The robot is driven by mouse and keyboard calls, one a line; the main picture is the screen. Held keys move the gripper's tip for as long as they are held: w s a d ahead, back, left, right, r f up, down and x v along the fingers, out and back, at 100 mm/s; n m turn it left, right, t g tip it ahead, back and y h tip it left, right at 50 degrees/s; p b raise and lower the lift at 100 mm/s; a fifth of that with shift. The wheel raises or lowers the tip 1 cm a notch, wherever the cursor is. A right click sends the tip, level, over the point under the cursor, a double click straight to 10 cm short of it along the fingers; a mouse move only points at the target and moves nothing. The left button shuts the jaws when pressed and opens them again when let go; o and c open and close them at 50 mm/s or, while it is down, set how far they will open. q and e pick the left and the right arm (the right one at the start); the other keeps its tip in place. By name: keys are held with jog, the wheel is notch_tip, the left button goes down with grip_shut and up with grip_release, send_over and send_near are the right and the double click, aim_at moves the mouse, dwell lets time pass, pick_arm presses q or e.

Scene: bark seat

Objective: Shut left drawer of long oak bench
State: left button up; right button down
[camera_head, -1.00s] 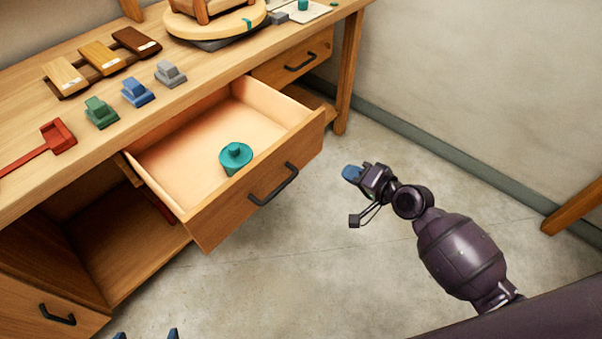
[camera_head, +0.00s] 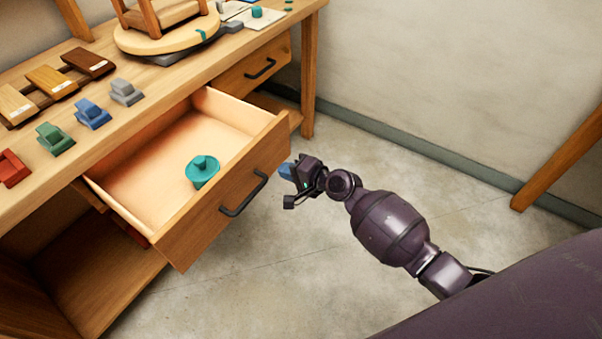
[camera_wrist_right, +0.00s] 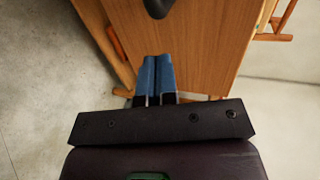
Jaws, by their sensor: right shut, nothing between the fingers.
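The long oak bench (camera_head: 165,82) has one drawer (camera_head: 225,208) pulled well out, with a dark bar handle (camera_head: 243,194) on its front. A teal round lidded piece (camera_head: 202,171) stands inside it. My right gripper (camera_head: 284,170) is just right of the drawer front, near its right end; I cannot tell whether it touches. In the right wrist view, its blue fingertips (camera_wrist_right: 156,62) are together and empty, pointing at the wooden front (camera_wrist_right: 195,45), with the dark handle (camera_wrist_right: 157,8) beyond them. My left gripper is out of view.
A second drawer (camera_head: 250,75) farther right is closed. The benchtop holds wood samples (camera_head: 52,82), coloured blocks (camera_head: 93,113) and a round stand (camera_head: 166,33). A wooden leg (camera_head: 560,160) stands at right. The floor (camera_head: 300,270) before the drawer is clear.

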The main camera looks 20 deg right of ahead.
aim_at(266, 162)
jog(key=w+a, duration=0.2)
jog(key=shift+w, duration=0.35)
jog(key=shift+w+a+f, duration=0.1)
jog(key=shift+w+a, duration=0.1)
jog(key=shift+w, duration=0.1)
jog(key=shift+w, duration=0.1)
